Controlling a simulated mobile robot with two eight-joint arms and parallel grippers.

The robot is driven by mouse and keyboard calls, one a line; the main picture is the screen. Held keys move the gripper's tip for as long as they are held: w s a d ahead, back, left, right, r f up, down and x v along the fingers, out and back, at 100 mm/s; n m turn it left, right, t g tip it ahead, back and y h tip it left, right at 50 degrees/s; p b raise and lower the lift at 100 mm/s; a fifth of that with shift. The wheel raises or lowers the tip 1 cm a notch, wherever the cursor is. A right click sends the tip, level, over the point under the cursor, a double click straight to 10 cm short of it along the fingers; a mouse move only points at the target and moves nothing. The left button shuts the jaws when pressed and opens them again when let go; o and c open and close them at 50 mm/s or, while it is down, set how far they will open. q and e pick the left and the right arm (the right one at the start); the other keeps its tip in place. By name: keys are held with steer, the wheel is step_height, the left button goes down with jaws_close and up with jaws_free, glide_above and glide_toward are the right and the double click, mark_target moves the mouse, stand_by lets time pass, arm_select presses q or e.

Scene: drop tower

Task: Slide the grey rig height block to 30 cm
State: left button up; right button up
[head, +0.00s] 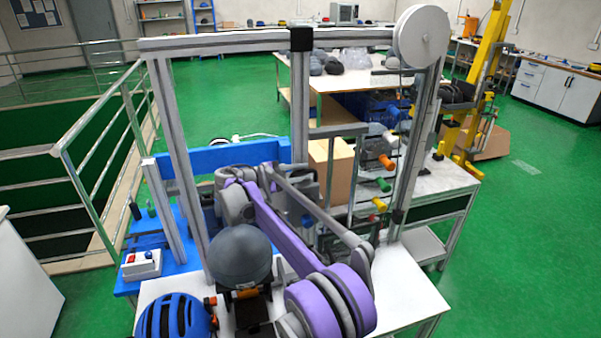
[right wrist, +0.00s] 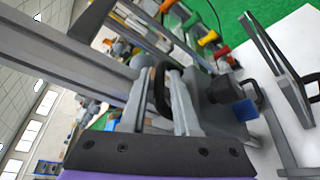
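The drop tower is a tall aluminium frame (head: 175,150) on a white table. A grey block (right wrist: 212,100) with a blue knob (right wrist: 245,108) and a black loop handle (right wrist: 160,92) shows in the right wrist view. I take it for the rig height block. In the head view my purple right arm partly hides this part of the rig. My right gripper (right wrist: 161,80) has one finger on each side of the black loop handle. Whether the fingers press on it is unclear. I cannot read a height scale. My left gripper is not in view.
A grey headform (head: 240,254) and a blue helmet (head: 176,318) stand at the table's front left. A cardboard box (head: 330,172) is behind the rig. A white control box (head: 141,264) with a red button is at left. Metal posts and a crossbar surround my right gripper.

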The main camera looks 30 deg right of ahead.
jaws_close()
stand_by(1.4)
